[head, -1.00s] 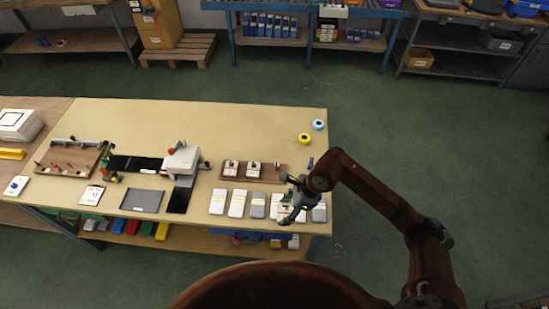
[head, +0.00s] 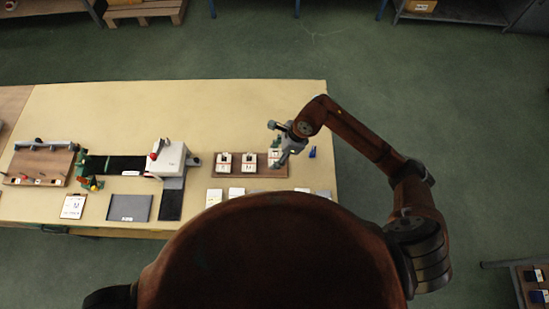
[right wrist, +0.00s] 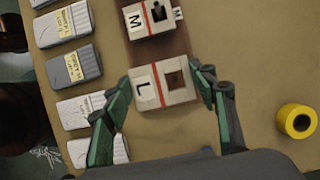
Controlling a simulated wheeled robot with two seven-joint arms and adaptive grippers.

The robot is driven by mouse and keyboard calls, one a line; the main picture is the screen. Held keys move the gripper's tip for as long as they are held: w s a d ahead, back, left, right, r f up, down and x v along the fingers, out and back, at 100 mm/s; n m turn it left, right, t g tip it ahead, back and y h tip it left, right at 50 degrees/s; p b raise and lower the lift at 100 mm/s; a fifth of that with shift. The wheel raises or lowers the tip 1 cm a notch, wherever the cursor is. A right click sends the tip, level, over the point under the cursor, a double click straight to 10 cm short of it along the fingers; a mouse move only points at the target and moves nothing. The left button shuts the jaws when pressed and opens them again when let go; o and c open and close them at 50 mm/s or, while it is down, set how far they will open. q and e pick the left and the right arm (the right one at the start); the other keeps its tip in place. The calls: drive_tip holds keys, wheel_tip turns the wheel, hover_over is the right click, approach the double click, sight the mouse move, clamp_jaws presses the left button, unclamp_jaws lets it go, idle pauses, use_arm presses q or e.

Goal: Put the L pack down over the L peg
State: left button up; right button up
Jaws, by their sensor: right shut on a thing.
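My right gripper (head: 279,143) is over the right end of the peg board (head: 235,173). In the right wrist view this gripper (right wrist: 166,86) has a finger on each side of the L pack (right wrist: 150,88), a pale block with a red stripe, a black L and a square hole. The L pack also shows in the head view (head: 274,154). Only brown shows through its hole. The L peg is not visible, and I cannot tell whether the pack is around it or how high it sits. My left gripper is not in view.
The M pack (right wrist: 152,16) sits beside the L pack on the board, and another pack (head: 223,162) sits at the left end. Wrapped grey and white packets (right wrist: 75,65) lie in a row along the front. A yellow roll (right wrist: 297,121) lies on the table.

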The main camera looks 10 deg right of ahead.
drive_tip(key=shift+f, duration=2.6)
drive_tip(key=shift+f, duration=0.2)
drive_tip(key=o, duration=1.1)
drive_tip(key=shift+o, duration=0.2)
drive_tip(key=shift+r, duration=0.1)
drive_tip(key=w+v, duration=0.1)
drive_tip(key=v, duration=1.1)
drive_tip(key=shift+s, duration=0.45)
drive_tip(key=shift+r, duration=0.1)
